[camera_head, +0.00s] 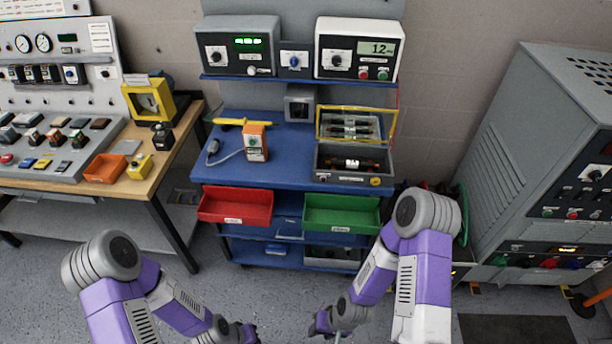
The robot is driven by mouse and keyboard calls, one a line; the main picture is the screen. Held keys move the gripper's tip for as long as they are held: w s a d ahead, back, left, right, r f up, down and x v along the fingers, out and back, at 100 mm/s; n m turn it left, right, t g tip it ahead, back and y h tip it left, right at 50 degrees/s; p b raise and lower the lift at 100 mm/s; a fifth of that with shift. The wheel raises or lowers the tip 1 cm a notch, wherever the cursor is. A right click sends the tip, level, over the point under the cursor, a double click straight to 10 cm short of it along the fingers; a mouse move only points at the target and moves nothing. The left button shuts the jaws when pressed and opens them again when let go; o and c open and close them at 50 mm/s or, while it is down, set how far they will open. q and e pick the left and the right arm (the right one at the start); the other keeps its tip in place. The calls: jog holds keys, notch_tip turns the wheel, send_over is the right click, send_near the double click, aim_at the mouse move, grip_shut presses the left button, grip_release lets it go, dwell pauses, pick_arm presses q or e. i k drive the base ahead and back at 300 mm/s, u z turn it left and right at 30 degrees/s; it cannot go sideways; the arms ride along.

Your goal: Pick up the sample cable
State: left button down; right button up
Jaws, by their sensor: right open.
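No cable here can be told for sure as the sample cable. A dark red piece with a white middle (352,164) lies in a grey open box at the right of the blue cart top. Dark rod-like pieces (350,127) lie in a tray under a yellow frame behind it. A thin grey cord (228,156) runs from an orange handheld device (254,142). My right gripper (320,325) is low at the bottom centre, open, in front of the cart and apart from these things. My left gripper (245,333) is at the bottom edge, partly cut off; its jaws are unclear.
The blue cart (285,172) carries two meters on an upper shelf. A red bin (236,206) and a green bin (342,213) hang at its front. A wooden bench (150,187) stands left, a grey cabinet (505,145) right. Open floor lies before the cart.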

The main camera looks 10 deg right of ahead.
aim_at(349, 163)
jog(key=u, duration=0.55)
jog(key=i, duration=1)
jog(key=z, duration=0.75)
